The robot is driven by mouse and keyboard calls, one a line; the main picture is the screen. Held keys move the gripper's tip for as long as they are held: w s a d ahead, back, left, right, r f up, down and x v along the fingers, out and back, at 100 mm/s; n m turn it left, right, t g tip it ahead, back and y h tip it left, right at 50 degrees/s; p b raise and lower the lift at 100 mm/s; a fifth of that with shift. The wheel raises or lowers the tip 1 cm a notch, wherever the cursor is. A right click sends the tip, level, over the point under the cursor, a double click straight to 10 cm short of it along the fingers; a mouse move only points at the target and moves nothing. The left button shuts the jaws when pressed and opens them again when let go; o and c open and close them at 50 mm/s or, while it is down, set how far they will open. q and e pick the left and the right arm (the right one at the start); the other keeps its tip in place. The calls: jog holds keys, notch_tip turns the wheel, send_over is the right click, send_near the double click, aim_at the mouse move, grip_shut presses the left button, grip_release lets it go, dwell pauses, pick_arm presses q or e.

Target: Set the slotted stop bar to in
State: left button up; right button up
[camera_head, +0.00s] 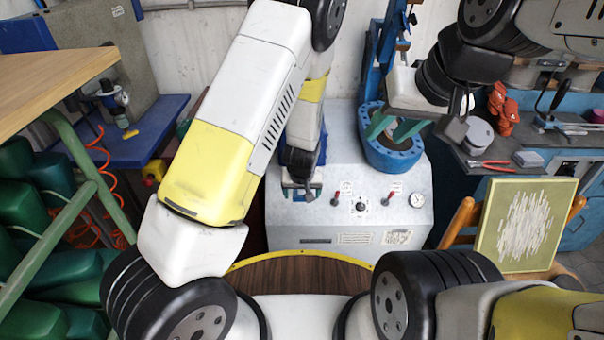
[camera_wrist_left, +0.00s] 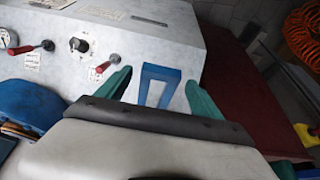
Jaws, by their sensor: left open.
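The slotted stop bar appears to be the blue piece with an open slot (camera_wrist_left: 158,75) on the light grey machine (camera_wrist_left: 140,40) in the left wrist view. My left gripper (camera_wrist_left: 158,80) is open, its two green fingers apart on either side of the blue piece; contact cannot be told. In the head view my left gripper (camera_head: 301,190) is low over the machine (camera_head: 345,215), and my arm largely hides the bar. My right gripper (camera_head: 394,129) is open, its green fingers apart above the blue round bed (camera_head: 397,160) of the press.
The machine's panel has red-handled levers (camera_head: 387,200), a black knob (camera_head: 360,205) and a gauge (camera_head: 417,200). A blue press column (camera_head: 376,60) rises behind. A green-framed board (camera_head: 525,225) stands at right. A wooden table (camera_head: 50,75) and green rack (camera_head: 75,240) are at left.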

pick_arm(q)
jog(key=v, duration=0.7)
jog(key=shift+r, duration=0.2)
jog(key=s+a+r+h, duration=0.1)
jog(key=s+a+r, duration=0.15)
jog(key=r, duration=0.45)
jog(key=s+a+r+h, duration=0.1)
jog(key=s+a+r, duration=0.15)
jog(key=r, duration=0.45)
jog(key=s+a+r+h, duration=0.1)
jog(key=s+a+r, duration=0.15)
jog(key=r, duration=0.45)
jog(key=s+a+r, duration=0.3)
jog(key=s+r, duration=0.1)
jog(key=s, duration=0.2)
jog(key=s+a+r+t, duration=0.1)
jog(key=s+a+r, duration=0.2)
jog(key=s+r, duration=0.2)
jog(key=shift+s+a+m+t+y, duration=0.3)
jog(key=shift+s+a+y, duration=0.1)
jog(key=shift+s, duration=0.3)
